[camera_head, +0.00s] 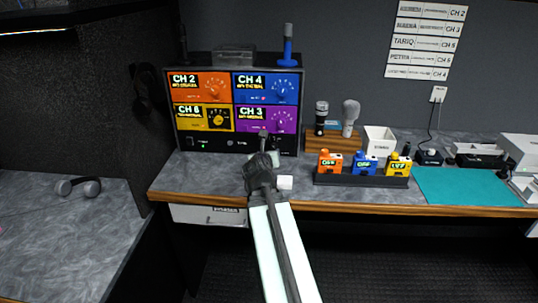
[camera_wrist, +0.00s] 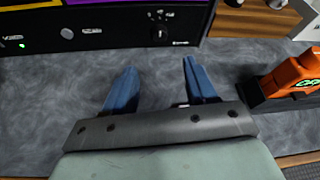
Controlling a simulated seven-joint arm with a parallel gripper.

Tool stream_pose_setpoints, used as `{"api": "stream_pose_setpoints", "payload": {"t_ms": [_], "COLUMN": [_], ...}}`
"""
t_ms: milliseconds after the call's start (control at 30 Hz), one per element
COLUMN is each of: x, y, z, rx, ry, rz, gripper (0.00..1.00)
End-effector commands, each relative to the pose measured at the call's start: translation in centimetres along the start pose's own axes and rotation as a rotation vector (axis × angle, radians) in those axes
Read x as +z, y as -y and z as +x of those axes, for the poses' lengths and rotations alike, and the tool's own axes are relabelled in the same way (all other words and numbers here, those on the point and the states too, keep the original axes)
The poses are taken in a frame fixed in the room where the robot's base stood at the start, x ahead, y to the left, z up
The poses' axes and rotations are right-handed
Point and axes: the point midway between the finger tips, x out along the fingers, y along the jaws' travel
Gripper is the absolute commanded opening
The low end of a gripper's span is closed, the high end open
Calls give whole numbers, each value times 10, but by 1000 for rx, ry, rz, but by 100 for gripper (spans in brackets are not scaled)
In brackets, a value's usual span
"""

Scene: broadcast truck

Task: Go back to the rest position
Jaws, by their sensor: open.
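My gripper (camera_wrist: 160,88) is open in the wrist view, its two blue fingers apart with only bare grey counter between them. In the head view my arm reaches up from the bottom to the counter in front of the channel panel (camera_head: 236,101), and the fingers are hard to make out there. Nothing is held. The panel's lower edge lies just beyond the fingertips in the wrist view.
A dark tray (camera_head: 361,181) with an orange (camera_head: 330,161), a blue (camera_head: 364,163) and a yellow pack (camera_head: 398,164) is right of my gripper. Behind it are a wooden holder (camera_head: 334,142) with microphones and a white box (camera_head: 380,140). A teal mat (camera_head: 465,186) lies further right. Headphones (camera_head: 78,186) rest on the left counter.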

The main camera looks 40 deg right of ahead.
Motion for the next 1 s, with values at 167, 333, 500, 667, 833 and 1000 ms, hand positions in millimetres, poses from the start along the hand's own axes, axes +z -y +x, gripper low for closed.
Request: {"api": "stream_pose_setpoints", "payload": {"t_ms": [167,333,500,667,833,1000], "x": [0,0,0,0,0,-3], "y": [0,0,0,-5,-43,-112], "z": [-1,-1,-1,-2,-6,-21], "rx": [0,0,0,5,43,121], "ry": [0,0,0,7,60,164], "rz": [0,0,0,-12,-103,-268], "gripper": [57,57,57,57,57,57]}}
